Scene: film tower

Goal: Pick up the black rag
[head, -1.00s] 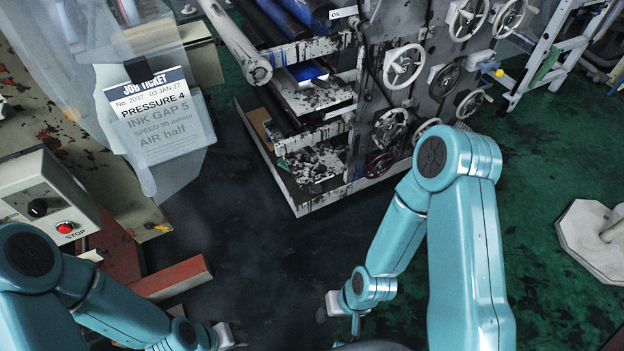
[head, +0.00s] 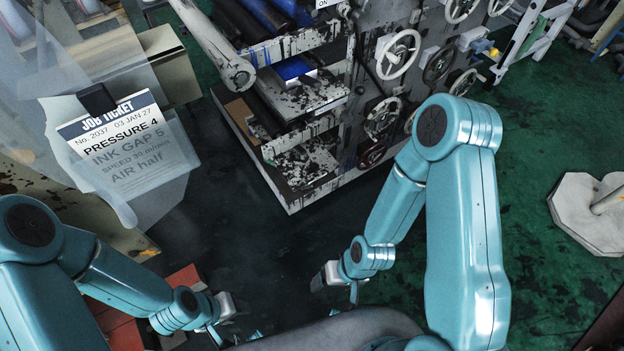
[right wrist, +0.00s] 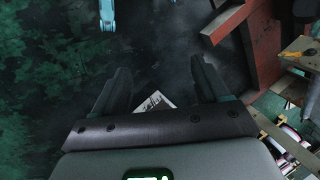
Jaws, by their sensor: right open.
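I cannot make out a black rag in either view. The floor under my arms is dark, so a black cloth there would be hard to tell. My right gripper (head: 326,276) hangs over the dark floor in front of the press. In the right wrist view its two dark fingers (right wrist: 158,85) are spread apart with nothing held between them. My left gripper (head: 224,312) is at the lower left, beside a red block; its fingers are too small and partly hidden to read.
A printing press (head: 350,100) with several handwheels and an ink-splashed lower tray (head: 292,202) stands ahead. A job ticket (head: 122,147) hangs at the left. A red beam (right wrist: 257,48) and a white printed paper (right wrist: 153,103) show in the right wrist view.

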